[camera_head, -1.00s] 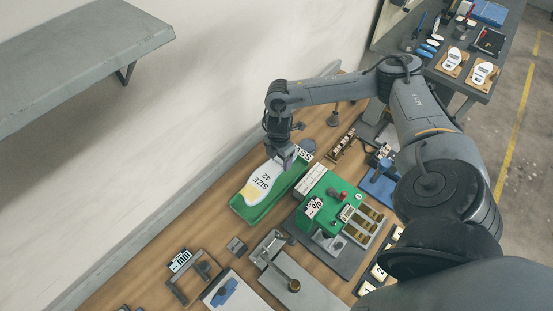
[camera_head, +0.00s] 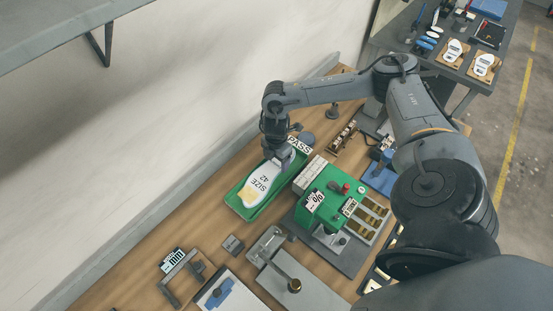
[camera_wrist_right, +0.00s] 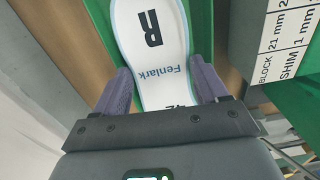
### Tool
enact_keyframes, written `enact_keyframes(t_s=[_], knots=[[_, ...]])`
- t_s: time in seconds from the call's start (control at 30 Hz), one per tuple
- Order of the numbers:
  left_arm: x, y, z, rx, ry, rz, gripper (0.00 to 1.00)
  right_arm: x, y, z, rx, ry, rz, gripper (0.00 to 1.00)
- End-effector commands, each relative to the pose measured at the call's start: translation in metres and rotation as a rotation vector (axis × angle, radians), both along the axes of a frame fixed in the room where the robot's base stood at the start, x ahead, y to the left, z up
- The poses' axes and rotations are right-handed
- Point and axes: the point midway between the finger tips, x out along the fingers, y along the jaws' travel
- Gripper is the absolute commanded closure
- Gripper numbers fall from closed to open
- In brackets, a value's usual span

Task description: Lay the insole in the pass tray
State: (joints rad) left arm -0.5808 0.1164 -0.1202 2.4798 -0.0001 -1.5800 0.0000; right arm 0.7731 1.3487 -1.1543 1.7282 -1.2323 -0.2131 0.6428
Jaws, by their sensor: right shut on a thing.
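The insole (camera_head: 262,182) is white with a yellowish end and reads "SIZE 42" in the head view. My right gripper (camera_head: 283,160) is shut on its far end, over the green pass tray (camera_head: 241,211). In the right wrist view the insole (camera_wrist_right: 150,45) shows "R" and "Fenlark" between the two fingers of my gripper (camera_wrist_right: 160,75). The insole lies within the tray's outline; I cannot tell whether it touches the tray floor. A "PASS" label (camera_head: 299,145) marks the tray's far end. My left gripper is not in view.
A green gauge box (camera_head: 325,203) with a lever stands right of the tray. A small dark block (camera_head: 233,244) and a metal fixture (camera_head: 268,245) are nearer. The wall runs along the left of the wooden bench (camera_head: 190,220). A side table stands at the upper right.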

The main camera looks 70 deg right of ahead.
Motion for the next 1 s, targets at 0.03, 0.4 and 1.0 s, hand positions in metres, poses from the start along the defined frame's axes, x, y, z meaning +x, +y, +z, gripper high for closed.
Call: enact_keyframes(t_s=[0.03,0.4,1.0], knots=[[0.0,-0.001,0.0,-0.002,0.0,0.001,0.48,0.0,0.0,0.0,0.0,0.0,0.0,0.62],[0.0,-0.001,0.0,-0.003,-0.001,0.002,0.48,0.0,0.0,0.0,0.0,0.0,0.0,0.0],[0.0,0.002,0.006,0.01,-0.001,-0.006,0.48,0.001,0.0,0.054,0.0,-0.004,0.0,0.0]])
